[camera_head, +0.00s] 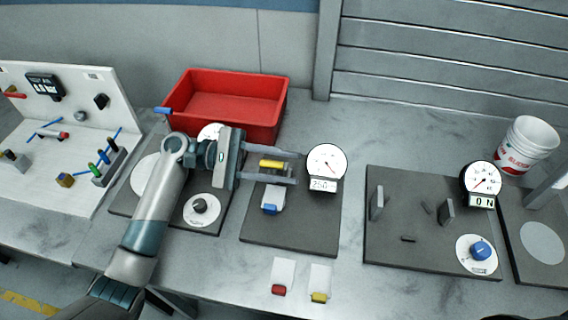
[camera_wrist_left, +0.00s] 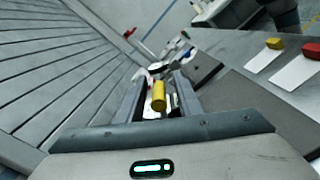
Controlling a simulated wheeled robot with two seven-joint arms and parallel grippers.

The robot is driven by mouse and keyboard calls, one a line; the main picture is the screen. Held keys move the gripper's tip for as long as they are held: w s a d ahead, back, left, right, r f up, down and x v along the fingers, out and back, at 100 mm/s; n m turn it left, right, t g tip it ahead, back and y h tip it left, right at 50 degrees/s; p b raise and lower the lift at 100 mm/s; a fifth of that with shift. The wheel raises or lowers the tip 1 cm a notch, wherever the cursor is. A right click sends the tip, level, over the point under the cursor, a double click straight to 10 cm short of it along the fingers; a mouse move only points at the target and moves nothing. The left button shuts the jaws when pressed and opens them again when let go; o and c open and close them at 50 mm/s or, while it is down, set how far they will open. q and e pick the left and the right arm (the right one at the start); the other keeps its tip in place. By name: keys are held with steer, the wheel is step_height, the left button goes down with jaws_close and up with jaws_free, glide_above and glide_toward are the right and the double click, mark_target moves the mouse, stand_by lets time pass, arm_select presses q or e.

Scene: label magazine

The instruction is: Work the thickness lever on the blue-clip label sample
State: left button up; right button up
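My left gripper (camera_head: 299,168) reaches in from the left over the middle dark plate (camera_head: 295,238). Its two fingers are apart, with the yellow lever handle (camera_head: 271,164) between them. In the left wrist view, the yellow handle (camera_wrist_left: 158,96) lies between the open fingers (camera_wrist_left: 158,77), with gaps visible on both sides. The blue-clip label sample (camera_head: 273,198) lies on the plate just below the gripper, its blue clip toward the front. The thickness gauge dial (camera_head: 326,160) with a small digital readout stands right of the fingertips. My right gripper is not in view.
A red bin (camera_head: 232,103) stands behind my gripper. Red-clip (camera_head: 283,275) and yellow-clip (camera_head: 319,283) samples lie at the front of the table. Another gauge plate (camera_head: 385,245) with upright posts is on the right. A white bucket (camera_head: 528,147) stands at far right.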

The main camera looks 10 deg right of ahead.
arm_select(q)
steer(key=shift+a, duration=0.1)
